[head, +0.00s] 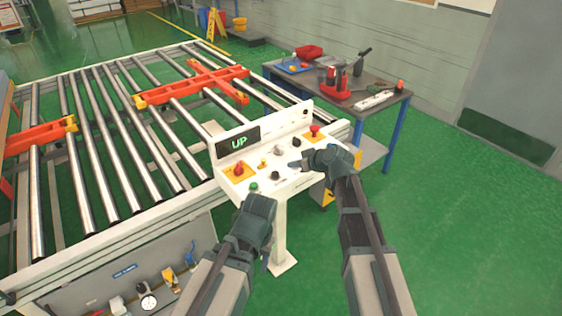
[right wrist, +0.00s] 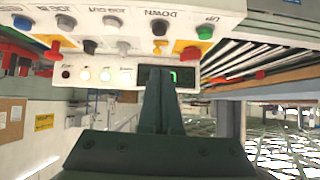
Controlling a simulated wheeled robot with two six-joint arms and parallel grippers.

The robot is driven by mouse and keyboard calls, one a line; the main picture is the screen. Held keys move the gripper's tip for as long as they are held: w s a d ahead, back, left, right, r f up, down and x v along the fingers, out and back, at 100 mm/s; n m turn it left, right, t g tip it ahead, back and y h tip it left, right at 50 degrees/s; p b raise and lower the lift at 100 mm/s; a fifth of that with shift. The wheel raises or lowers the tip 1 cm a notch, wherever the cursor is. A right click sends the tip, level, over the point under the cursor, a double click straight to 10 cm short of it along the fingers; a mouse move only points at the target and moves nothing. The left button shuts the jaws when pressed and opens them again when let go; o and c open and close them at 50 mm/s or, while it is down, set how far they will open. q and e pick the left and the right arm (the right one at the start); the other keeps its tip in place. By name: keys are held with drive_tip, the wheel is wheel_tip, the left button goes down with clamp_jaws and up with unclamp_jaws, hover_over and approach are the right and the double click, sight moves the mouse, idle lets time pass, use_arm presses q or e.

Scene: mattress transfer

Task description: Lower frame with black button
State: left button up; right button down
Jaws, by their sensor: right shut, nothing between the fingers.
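A white control panel (head: 300,178) stands on a post in the head view, and its display (head: 238,141) reads "UP". A black button (head: 275,174) sits near its front edge; in the right wrist view, where the panel is upside down, the black button (right wrist: 160,27) is by the label "DOWN". My right gripper (head: 294,164) is shut and empty over the panel, to the right of the black button and apart from it. Its closed fingers (right wrist: 160,88) cover part of the display in the wrist view. My left gripper (head: 257,207) is below the panel's left corner; its fingertips are not clear.
A green button (head: 253,187), a red knob on yellow (head: 238,169) and a red mushroom button (head: 315,130) are also on the panel. The roller frame (head: 100,140) with orange bars (head: 195,86) lies left. A tool table (head: 385,105) stands behind right.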

drive_tip(key=shift+w+d+r, duration=0.1)
drive_tip(key=shift+w+r, duration=0.1)
drive_tip(key=shift+w, duration=0.05)
drive_tip(key=shift+f, duration=0.1)
drive_tip(key=b, duration=0.7)
hover_over(274, 172)
drive_tip(key=s+d, duration=0.2)
drive_tip(key=s, duration=0.1)
drive_tip(key=f, duration=0.6)
drive_tip(key=shift+w+d+f, duration=0.2)
drive_tip(key=shift+f, duration=0.05)
wheel_tip(274, 172, down, 2)
drive_tip(key=shift+a+f+b, duration=0.1)
drive_tip(key=shift+f+b, duration=0.05)
drive_tip(key=shift+b, duration=0.8)
drive_tip(key=shift+a+f+b, duration=0.1)
drive_tip(key=shift+f+b, duration=0.5)
